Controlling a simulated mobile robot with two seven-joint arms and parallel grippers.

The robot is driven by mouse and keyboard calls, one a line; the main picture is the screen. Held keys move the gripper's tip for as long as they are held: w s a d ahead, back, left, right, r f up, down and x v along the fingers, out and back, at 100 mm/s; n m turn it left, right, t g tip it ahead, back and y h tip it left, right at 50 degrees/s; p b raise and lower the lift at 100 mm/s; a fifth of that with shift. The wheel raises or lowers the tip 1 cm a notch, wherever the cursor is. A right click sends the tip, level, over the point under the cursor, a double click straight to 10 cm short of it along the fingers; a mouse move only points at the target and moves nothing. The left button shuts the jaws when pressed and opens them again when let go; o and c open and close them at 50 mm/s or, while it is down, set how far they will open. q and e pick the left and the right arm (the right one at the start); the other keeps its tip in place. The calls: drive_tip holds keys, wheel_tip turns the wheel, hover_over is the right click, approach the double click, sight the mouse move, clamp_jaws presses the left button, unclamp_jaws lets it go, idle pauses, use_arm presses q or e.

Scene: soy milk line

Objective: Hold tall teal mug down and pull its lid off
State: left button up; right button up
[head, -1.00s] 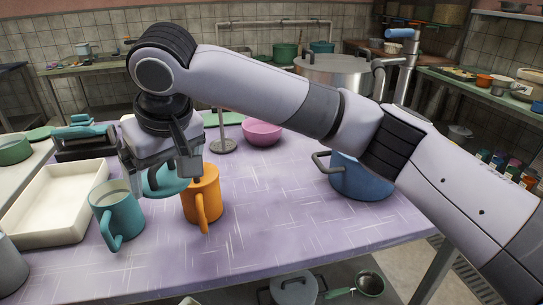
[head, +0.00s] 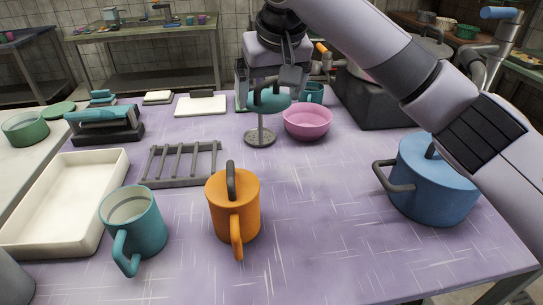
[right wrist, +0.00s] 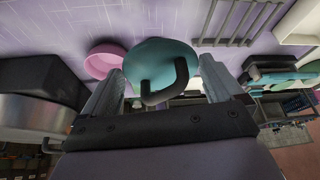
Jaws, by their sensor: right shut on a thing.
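The tall teal mug (head: 135,232) stands upright and open at the front left of the purple table, its handle toward me. Its inside shows pale, with no lid on it. My right gripper (head: 270,88) is at the back middle of the table, well away from this mug. It is shut on the dark handle of a round teal lid (head: 266,103), held in the air. In the right wrist view the lid (right wrist: 160,55) hangs between the fingers (right wrist: 165,85). My left gripper is not in view.
An orange mug (head: 234,210) with a dark-handled lid stands right of the teal mug. A white tray (head: 62,200), grey rack (head: 182,181), pink bowl (head: 308,121), round-footed stand (head: 260,138) and blue pot (head: 440,185) surround it. The table's middle right is clear.

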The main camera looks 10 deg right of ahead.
wheel_tip(320, 180, down, 18)
drive_tip(key=shift+s+r+b, duration=0.1)
drive_tip(key=shift+r+b, duration=0.15)
drive_tip(key=shift+b, duration=0.4)
drive_tip(key=shift+f, duration=0.1)
drive_tip(key=o, duration=0.8)
